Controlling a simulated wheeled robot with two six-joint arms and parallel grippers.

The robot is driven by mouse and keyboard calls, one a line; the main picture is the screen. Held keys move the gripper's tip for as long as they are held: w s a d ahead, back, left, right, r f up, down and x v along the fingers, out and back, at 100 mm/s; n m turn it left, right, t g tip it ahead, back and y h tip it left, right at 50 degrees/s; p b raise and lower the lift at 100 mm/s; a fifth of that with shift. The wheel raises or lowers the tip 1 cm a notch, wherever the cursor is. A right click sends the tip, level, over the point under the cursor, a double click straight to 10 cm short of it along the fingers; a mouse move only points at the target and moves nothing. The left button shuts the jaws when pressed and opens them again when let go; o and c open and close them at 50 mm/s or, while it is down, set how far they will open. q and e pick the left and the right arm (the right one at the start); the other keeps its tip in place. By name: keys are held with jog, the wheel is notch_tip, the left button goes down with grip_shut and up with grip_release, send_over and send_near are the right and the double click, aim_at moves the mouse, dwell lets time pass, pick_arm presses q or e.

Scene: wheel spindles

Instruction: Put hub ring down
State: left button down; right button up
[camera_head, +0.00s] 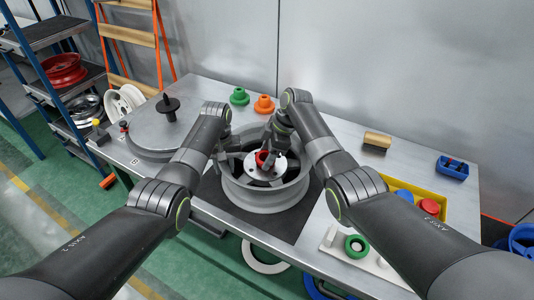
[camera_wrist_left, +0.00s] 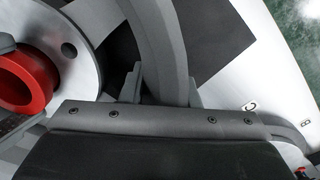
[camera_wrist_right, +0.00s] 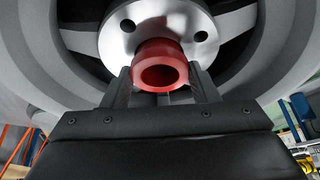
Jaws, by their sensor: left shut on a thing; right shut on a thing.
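A red hub ring (camera_head: 262,159) is at the centre of the grey wheel (camera_head: 264,200), against the silver hub disc (camera_head: 281,166). My right gripper (camera_head: 270,146) is shut on the ring. In the right wrist view the ring (camera_wrist_right: 160,70) sits between the two fingers in front of the disc (camera_wrist_right: 125,40); I cannot tell how far it is seated. My left gripper (camera_wrist_left: 163,88) is shut on the wheel's rim, with the rim wall between its fingers. The red ring (camera_wrist_left: 28,80) also shows at the left of that view. In the head view the left fingertips are partly hidden.
A green ring (camera_head: 239,97) and an orange ring (camera_head: 264,104) stand behind the wheel. A round plate with a spindle (camera_head: 168,106) is left.

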pick_arm(q)
jog(key=shift+r, duration=0.1)
pick_arm(e)
jog(key=shift+f, duration=0.55)
jog(key=o, duration=0.9)
jog(key=shift+c, duration=0.2)
jog(key=shift+o, duration=0.5)
jog(key=shift+s+f, duration=0.1)
jog(key=shift+f, duration=0.05)
jog(key=v, duration=1.3)
jog(key=shift+a+r, duration=0.2)
jog(key=shift+r, duration=0.1)
pick_arm(q)
jog(key=c, duration=1)
grip_release()
